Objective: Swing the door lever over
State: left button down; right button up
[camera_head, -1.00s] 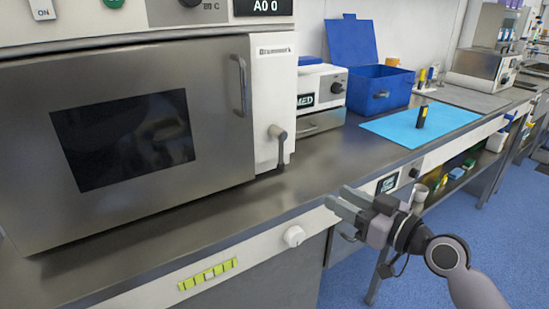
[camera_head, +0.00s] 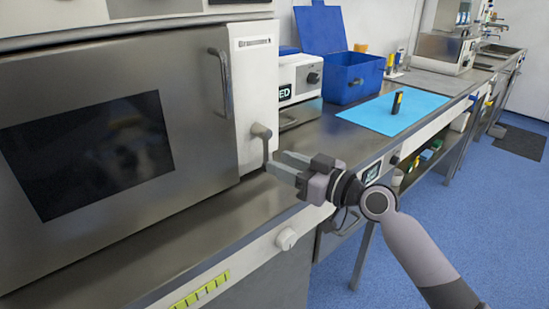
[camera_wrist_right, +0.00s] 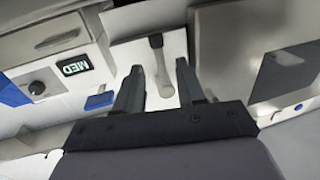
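The door lever (camera_head: 263,143) is a grey handle on the white panel at the right of the oven door (camera_head: 190,120). It hangs down from a round pivot. My right gripper (camera_head: 281,166) is open, just right of the lever's lower end in the head view. In the right wrist view the lever (camera_wrist_right: 159,65) shows between and beyond the two spread fingers (camera_wrist_right: 158,85). The fingers are not closed on it; I cannot tell whether either touches it. My left gripper is not in view.
A vertical door handle (camera_head: 220,82) is left of the lever. A white MED device (camera_head: 300,85) stands close to its right, with a blue box (camera_head: 352,80) and a blue mat (camera_head: 385,115) beyond. The steel counter (camera_head: 225,215) below the door is clear.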

jog(key=shift+x, duration=1.4)
grip_shut()
